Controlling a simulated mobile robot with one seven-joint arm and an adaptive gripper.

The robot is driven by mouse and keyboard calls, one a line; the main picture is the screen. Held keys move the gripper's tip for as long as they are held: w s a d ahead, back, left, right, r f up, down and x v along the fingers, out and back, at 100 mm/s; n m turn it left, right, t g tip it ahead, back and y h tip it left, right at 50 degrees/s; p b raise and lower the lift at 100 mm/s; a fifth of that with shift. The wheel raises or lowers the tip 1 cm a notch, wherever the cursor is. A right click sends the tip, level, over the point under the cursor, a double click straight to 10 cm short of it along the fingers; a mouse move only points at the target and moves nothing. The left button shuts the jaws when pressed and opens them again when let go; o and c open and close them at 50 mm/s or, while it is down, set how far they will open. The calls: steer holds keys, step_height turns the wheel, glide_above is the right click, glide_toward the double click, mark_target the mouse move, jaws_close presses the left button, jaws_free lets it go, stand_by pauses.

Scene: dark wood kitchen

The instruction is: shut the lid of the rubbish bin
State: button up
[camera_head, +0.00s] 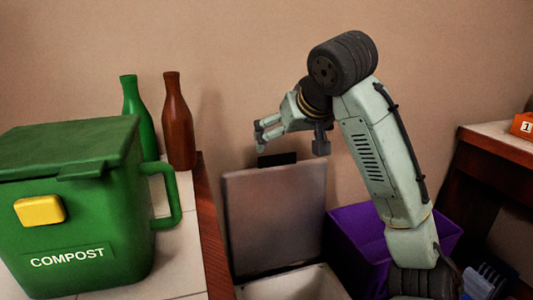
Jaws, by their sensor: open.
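The rubbish bin (290,285) stands on the floor at the bottom middle, between the counter and a purple bin. Its grey lid (273,218) is raised and stands nearly upright at the back, close to the wall. A small black piece shows at the lid's top edge. My gripper (260,133) is open and empty. In the picture it is just above the lid's top edge; I cannot tell how far it is from the lid in depth. My arm comes up from the lower right.
A green compost bin (100,215) stands on the tiled counter (178,265) at left. A green bottle (140,115) and a brown bottle (178,125) are behind it. A purple bin (345,240) is right of the rubbish bin. A dark wood table (487,150) is at right.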

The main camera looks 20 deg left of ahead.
mark_target(278, 157)
steer(key=x, duration=1)
steer(key=shift+w+a+f, duration=0.1)
steer(key=shift+w+f, duration=0.1)
steer(key=shift+c, duration=0.4)
steer(key=shift+f, duration=0.1)
steer(key=c, duration=1.5)
steer(key=shift+s, duration=0.15)
